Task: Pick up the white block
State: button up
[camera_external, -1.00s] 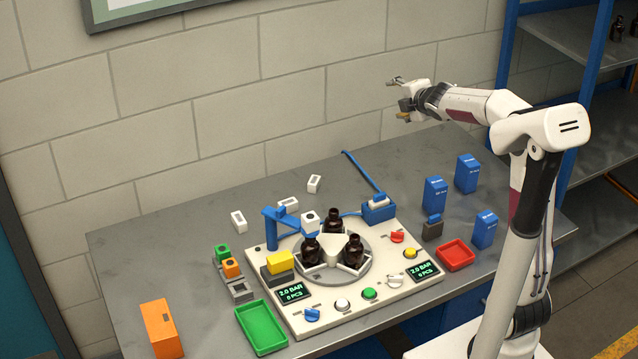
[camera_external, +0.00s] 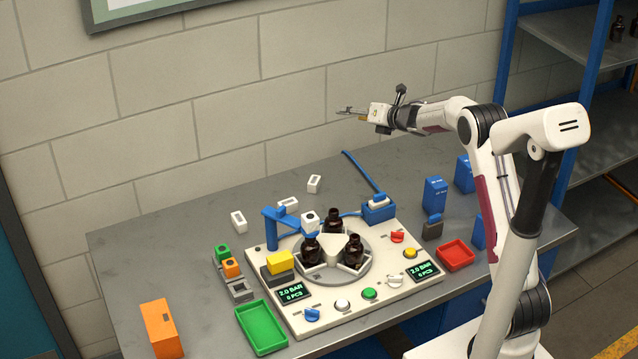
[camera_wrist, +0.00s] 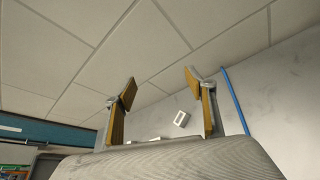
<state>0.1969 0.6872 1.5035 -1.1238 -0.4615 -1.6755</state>
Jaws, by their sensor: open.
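Several white blocks lie at the back of the table: one stands farthest back (camera_external: 314,183), one is at the left (camera_external: 238,221), and one is beside the blue post (camera_external: 288,205). The frames do not show which one the task means. My gripper (camera_external: 352,112) is open and empty, in the air above the back of the table, to the right of the blocks and well above them. In the wrist view my gripper's fingers (camera_wrist: 161,100) are spread apart. A white block (camera_wrist: 181,118) shows between them in the distance, with other pale blocks partly hidden behind the gripper body.
A machine panel (camera_external: 330,310) holds dark bottles (camera_external: 354,252) on a round plate, with a blue post (camera_external: 271,230) at its left. A blue cable (camera_external: 362,170) runs along the back. Blue boxes (camera_external: 435,195) stand at the right. The wall is close behind the table.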

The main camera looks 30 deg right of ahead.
notch_tip(320, 180, down, 10)
jog(key=w+a+n+g+y, duration=0.1)
jog(key=w+a+n+y, duration=0.15)
jog(key=n, duration=0.35)
jog(key=n+g+y, duration=0.3)
jog(key=n+y, duration=0.1)
jog(key=n, duration=0.3)
send_near(318, 181)
jog(key=x, duration=0.3)
jog(key=shift+w+f+h, duration=0.15)
jog(key=shift+h, duration=0.1)
jog(key=shift+w, duration=0.1)
jog(key=shift+x, duration=1.2)
jog(key=shift+a, duration=0.2)
jog(key=shift+x, duration=2.45)
jog(key=c, duration=1.2)
